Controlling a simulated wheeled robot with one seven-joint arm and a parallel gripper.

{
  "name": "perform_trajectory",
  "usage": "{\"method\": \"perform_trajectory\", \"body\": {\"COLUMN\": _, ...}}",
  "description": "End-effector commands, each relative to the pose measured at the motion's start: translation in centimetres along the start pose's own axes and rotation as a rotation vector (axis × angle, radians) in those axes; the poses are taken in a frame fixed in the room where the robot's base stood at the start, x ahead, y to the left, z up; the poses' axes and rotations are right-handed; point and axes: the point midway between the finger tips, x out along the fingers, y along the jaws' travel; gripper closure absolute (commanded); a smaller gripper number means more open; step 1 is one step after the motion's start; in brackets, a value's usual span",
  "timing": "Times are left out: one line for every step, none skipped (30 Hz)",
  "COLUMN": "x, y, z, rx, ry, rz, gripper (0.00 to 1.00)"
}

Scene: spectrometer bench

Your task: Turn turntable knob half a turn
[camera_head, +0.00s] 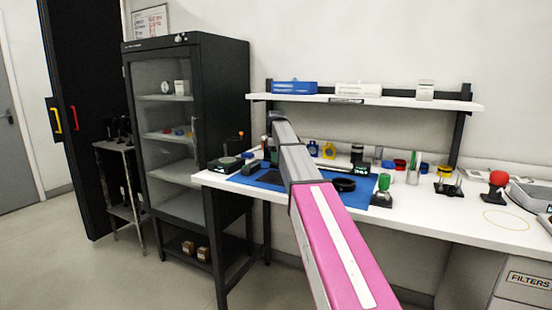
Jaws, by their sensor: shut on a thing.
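My arm reaches from the lower right over the bench. My gripper (268,150) is at its far end, low over the back left of the blue mat (350,197), small and mostly hidden behind my wrist. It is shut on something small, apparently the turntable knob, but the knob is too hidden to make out. The turntable itself cannot be clearly told; a low dark device with a green top (227,163) stands left of the gripper, and a black block (251,168) sits between them.
A dark ring (343,184) and a green-topped stand (383,189) are right of my arm. Several bottles and holders line the bench back, below a white shelf (385,101). A black glass-doored cabinet (187,120) stands left. The bench front right (445,225) is clear.

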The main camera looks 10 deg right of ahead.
Motion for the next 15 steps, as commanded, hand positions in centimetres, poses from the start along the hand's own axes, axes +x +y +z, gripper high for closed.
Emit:
{"method": "perform_trajectory", "body": {"x": -0.04, "y": 0.02, "z": -0.01, "rx": -0.004, "ry": 0.000, "rz": 0.001, "gripper": 0.97}}
{"method": "perform_trajectory", "body": {"x": -0.04, "y": 0.02, "z": -0.01, "rx": -0.005, "ry": 0.000, "rz": 0.001, "gripper": 0.97}}
{"method": "perform_trajectory", "body": {"x": -0.04, "y": 0.02, "z": 0.00, "rx": -0.006, "ry": 0.000, "rz": 0.001, "gripper": 0.97}}
{"method": "perform_trajectory", "body": {"x": -0.04, "y": 0.02, "z": 0.00, "rx": -0.006, "ry": 0.000, "rz": 0.001, "gripper": 0.97}}
{"method": "perform_trajectory", "body": {"x": -0.04, "y": 0.02, "z": 0.00, "rx": -0.006, "ry": 0.000, "rz": 0.001, "gripper": 0.97}}
{"method": "perform_trajectory", "body": {"x": -0.04, "y": 0.02, "z": 0.00, "rx": -0.006, "ry": 0.000, "rz": 0.001, "gripper": 0.97}}
{"method": "perform_trajectory", "body": {"x": -0.04, "y": 0.02, "z": 0.00, "rx": -0.006, "ry": 0.000, "rz": 0.001, "gripper": 0.97}}
{"method": "perform_trajectory", "body": {"x": -0.04, "y": 0.03, "z": -0.01, "rx": -0.006, "ry": 0.000, "rz": 0.001, "gripper": 0.97}}
{"method": "perform_trajectory", "body": {"x": -0.04, "y": 0.03, "z": -0.01, "rx": -0.006, "ry": 0.000, "rz": 0.001, "gripper": 0.97}}
{"method": "perform_trajectory", "body": {"x": -0.04, "y": 0.03, "z": -0.01, "rx": -0.006, "ry": 0.000, "rz": 0.001, "gripper": 0.97}}
{"method": "perform_trajectory", "body": {"x": -0.04, "y": 0.03, "z": -0.01, "rx": -0.006, "ry": 0.000, "rz": 0.001, "gripper": 0.97}}
{"method": "perform_trajectory", "body": {"x": -0.04, "y": 0.03, "z": -0.01, "rx": -0.006, "ry": 0.000, "rz": 0.001, "gripper": 0.70}}
{"method": "perform_trajectory", "body": {"x": -0.04, "y": 0.03, "z": -0.01, "rx": -0.006, "ry": 0.000, "rz": 0.001, "gripper": 0.60}}
{"method": "perform_trajectory", "body": {"x": -0.04, "y": 0.03, "z": -0.01, "rx": -0.006, "ry": 0.000, "rz": 0.001, "gripper": 0.51}}
{"method": "perform_trajectory", "body": {"x": -0.03, "y": 0.02, "z": 0.00, "rx": -0.006, "ry": 0.000, "rz": 0.001, "gripper": 0.48}}
